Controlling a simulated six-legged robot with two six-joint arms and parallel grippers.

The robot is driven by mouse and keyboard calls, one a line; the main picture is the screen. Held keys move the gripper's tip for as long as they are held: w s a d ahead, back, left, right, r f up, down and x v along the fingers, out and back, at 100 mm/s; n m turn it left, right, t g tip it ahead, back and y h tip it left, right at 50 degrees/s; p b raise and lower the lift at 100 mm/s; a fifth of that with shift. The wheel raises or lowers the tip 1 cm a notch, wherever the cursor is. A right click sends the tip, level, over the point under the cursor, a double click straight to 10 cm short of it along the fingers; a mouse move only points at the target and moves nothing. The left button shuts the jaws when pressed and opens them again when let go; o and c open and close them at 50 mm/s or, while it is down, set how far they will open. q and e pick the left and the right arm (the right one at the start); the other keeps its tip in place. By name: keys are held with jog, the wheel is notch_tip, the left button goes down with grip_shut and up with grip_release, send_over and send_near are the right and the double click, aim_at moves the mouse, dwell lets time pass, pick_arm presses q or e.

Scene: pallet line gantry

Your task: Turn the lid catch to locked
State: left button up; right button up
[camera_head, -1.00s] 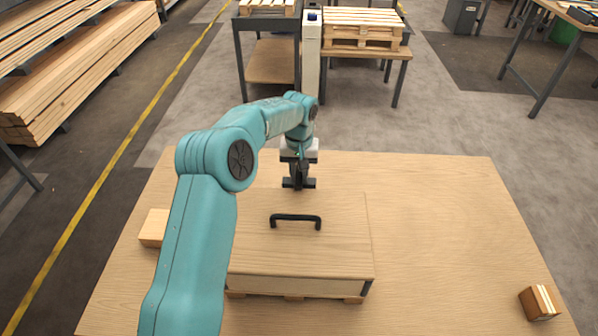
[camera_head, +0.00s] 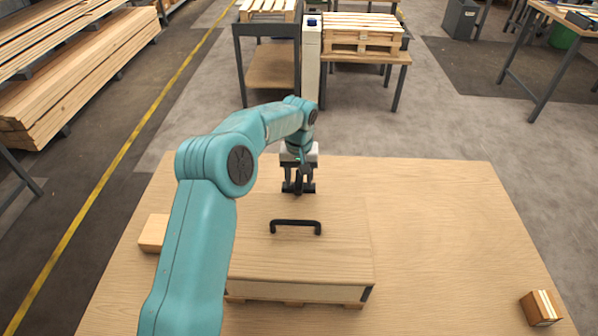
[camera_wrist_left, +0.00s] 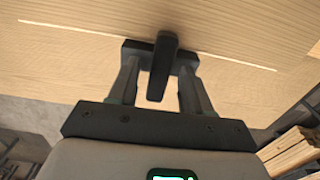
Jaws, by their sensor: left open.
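A low wooden box (camera_head: 300,291) with a flat wooden lid (camera_head: 335,250) and a black bar handle (camera_head: 296,223) sits on the table. My left gripper (camera_head: 299,187) is over the far part of the lid, beyond the handle, pointing down. In the left wrist view my left gripper (camera_wrist_left: 160,62) is open, its two fingers on either side of a dark lever (camera_wrist_left: 163,62), which looks like the lid catch. I cannot tell whether the fingers touch it. The catch's base and any lock marks are hidden. My right gripper is in neither view.
A wooden block (camera_head: 153,232) lies left of the box, partly beside my arm. A small brown block (camera_head: 541,307) lies at the table's right front. The table (camera_head: 440,240) between box and right block is clear. Pallets (camera_head: 362,33) stand on a bench beyond.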

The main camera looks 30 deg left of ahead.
aim_at(299, 179)
pick_arm(q)
notch_tip(299, 179, up, 16)
jog(key=p, duration=0.2)
jog(key=shift+r, duration=0.2)
dwell(0.5)
